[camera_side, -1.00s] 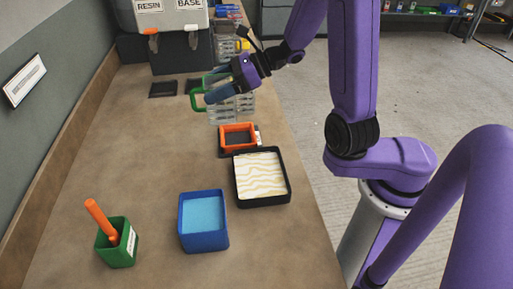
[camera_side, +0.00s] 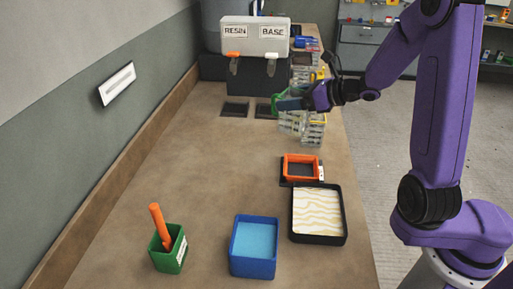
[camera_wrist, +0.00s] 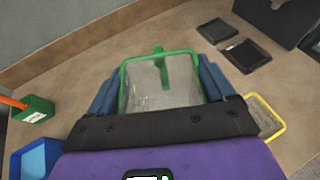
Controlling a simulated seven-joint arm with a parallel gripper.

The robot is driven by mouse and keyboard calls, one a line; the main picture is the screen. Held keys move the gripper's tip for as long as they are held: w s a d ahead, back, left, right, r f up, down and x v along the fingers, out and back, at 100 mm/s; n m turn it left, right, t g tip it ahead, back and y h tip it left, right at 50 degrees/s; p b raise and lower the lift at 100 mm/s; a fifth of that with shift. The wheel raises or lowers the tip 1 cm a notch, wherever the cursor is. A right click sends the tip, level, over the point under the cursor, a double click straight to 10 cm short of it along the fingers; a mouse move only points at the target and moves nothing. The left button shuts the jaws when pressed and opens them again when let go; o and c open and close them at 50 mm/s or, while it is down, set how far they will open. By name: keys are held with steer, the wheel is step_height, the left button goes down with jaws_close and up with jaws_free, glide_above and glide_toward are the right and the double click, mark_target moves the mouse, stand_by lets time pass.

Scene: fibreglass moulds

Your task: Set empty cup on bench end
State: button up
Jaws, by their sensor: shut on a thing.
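A clear cup with a green rim and green handle (camera_wrist: 160,84) is between the two blue fingers of my gripper (camera_wrist: 158,90) in the wrist view. I see bench surface through its clear walls and no contents. In the side view my gripper (camera_side: 292,103) is shut on the cup over the far right of the brown bench (camera_side: 190,185). The green handle (camera_side: 276,103) points left, and the fingers hide part of the cup. I cannot tell whether its base touches the bench. Two dark square pads (camera_side: 235,109) lie left of it.
A resin box (camera_side: 255,42) stands behind. A yellow-rimmed clear container (camera_wrist: 266,117) is close on the right. Nearer are an orange frame (camera_side: 301,168), a black tray (camera_side: 318,214), a blue tray (camera_side: 253,247) and a green pot (camera_side: 168,249). The bench's middle left is clear.

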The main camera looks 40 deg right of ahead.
steer(key=shift+w+a+f, duration=0.15)
steer(key=shift+w+f, duration=6.15)
steer(key=shift+w, duration=0.15)
steer(key=shift+f, duration=0.15)
steer(key=o, duration=1.1)
